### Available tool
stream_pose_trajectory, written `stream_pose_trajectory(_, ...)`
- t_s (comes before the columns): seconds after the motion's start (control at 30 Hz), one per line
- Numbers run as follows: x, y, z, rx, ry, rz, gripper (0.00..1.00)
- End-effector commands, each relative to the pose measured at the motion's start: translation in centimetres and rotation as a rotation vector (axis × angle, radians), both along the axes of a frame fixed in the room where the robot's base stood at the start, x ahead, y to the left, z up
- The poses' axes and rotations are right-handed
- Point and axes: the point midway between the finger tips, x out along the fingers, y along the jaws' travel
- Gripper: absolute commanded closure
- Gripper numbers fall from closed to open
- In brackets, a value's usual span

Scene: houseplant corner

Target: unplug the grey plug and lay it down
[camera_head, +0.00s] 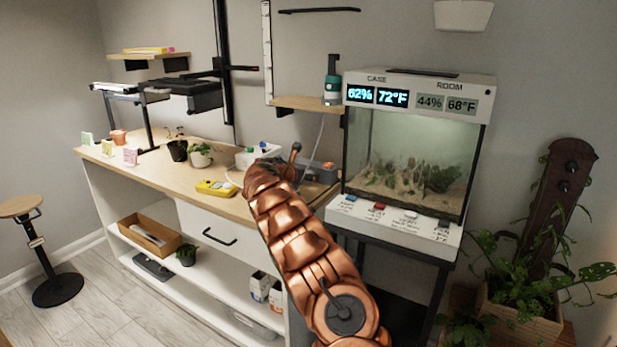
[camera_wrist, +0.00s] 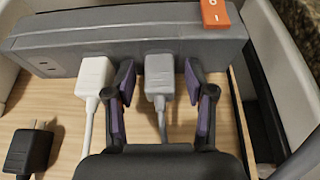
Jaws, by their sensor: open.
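In the wrist view, a grey plug (camera_wrist: 159,82) with a grey cord is seated in a grey power strip (camera_wrist: 60,44). My gripper (camera_wrist: 159,74) is open, with one dark finger on each side of the grey plug. Small gaps show between the fingers and the plug. A white plug (camera_wrist: 94,76) is seated in the strip just left of the left finger. In the head view, my gripper (camera_head: 287,170) is over the right end of the bench, beside the grey strip (camera_head: 322,172); my arm hides part of the area.
A loose black plug (camera_wrist: 27,150) lies on the wood at left in the wrist view. The strip has an orange switch (camera_wrist: 215,13). In the head view, a yellow device (camera_head: 216,188) lies on the bench (camera_head: 170,177), and a glass terrarium (camera_head: 410,165) stands to the right.

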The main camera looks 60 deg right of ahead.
Motion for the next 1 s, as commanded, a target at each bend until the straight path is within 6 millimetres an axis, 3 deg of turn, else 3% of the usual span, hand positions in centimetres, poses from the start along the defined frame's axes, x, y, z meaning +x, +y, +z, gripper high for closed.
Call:
stream_pose_trajectory(0.77, 0.04, 0.05, 0.06, 0.0, -0.001, 0.0, 0.46)
stream_pose_trajectory(1.0, 0.01, 0.03, 0.05, 0.0, -0.001, 0.0, 0.69)
